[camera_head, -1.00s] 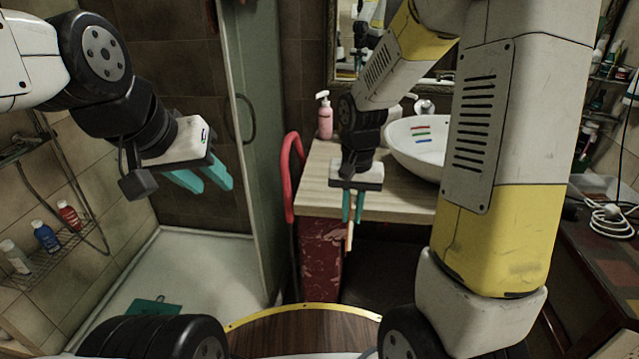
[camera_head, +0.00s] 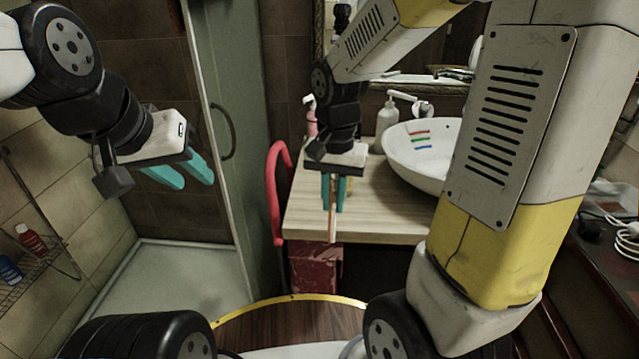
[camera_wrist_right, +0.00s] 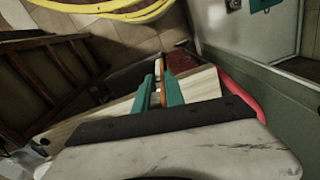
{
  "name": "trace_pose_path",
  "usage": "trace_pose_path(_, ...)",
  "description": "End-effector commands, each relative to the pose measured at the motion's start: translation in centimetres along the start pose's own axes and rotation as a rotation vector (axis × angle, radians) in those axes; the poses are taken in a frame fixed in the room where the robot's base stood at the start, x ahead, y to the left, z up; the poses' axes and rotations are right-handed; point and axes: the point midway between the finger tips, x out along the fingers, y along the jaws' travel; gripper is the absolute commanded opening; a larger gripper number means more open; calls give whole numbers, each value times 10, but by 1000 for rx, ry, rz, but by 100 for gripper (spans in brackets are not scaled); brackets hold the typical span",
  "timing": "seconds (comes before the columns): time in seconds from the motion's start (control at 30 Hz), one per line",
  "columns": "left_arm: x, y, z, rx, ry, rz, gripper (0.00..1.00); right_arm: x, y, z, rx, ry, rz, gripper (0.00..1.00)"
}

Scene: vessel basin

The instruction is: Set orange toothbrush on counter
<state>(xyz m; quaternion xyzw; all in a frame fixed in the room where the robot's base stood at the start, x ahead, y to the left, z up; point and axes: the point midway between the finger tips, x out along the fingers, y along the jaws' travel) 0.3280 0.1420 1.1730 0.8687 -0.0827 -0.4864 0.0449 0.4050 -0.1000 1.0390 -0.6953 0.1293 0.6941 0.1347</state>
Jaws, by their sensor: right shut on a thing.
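My right gripper (camera_head: 335,192) is shut on the orange toothbrush (camera_head: 332,225), which hangs down between and below the teal fingers. It is in front of or over the wooden counter (camera_head: 395,220), near its front left part; I cannot tell the gap in height. In the right wrist view the toothbrush (camera_wrist_right: 161,82) shows as a thin orange strip between the fingers (camera_wrist_right: 160,92), with the pale counter (camera_wrist_right: 200,83) behind. My left gripper (camera_head: 188,174) is open and empty, off to the left before the shower.
A white basin (camera_head: 405,160) on the counter holds red, green and blue strips. A soap dispenser (camera_head: 387,125) stands behind; a pink bottle (camera_head: 311,118) is partly hidden by my right arm. A red curved rail (camera_head: 273,195) stands left of the counter. The counter's front middle is bare.

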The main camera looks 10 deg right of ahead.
Motion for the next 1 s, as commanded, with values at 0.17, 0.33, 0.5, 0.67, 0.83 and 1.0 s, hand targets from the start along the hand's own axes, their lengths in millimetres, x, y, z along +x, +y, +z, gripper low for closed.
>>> trace_pose_path(0.17,0,0,0,0,0,0,36,6,-12,-44,3,-2,2,0)
trace_pose_path(0.33,0,0,0,0,0,0,36,10,-26,-88,2,-1,1,0)
trace_pose_path(0.5,0,0,0,0,0,0,36,14,-36,-125,1,0,1,0)
trace_pose_path(0.67,0,0,0,0,0,0,36,15,-41,-140,0,-1,1,0)
trace_pose_path(0.83,0,0,0,0,0,0,36,26,-42,-141,0,-2,2,0)
trace_pose_path(1.0,0,0,0,0,0,0,36,48,-41,-141,0,-3,1,0)
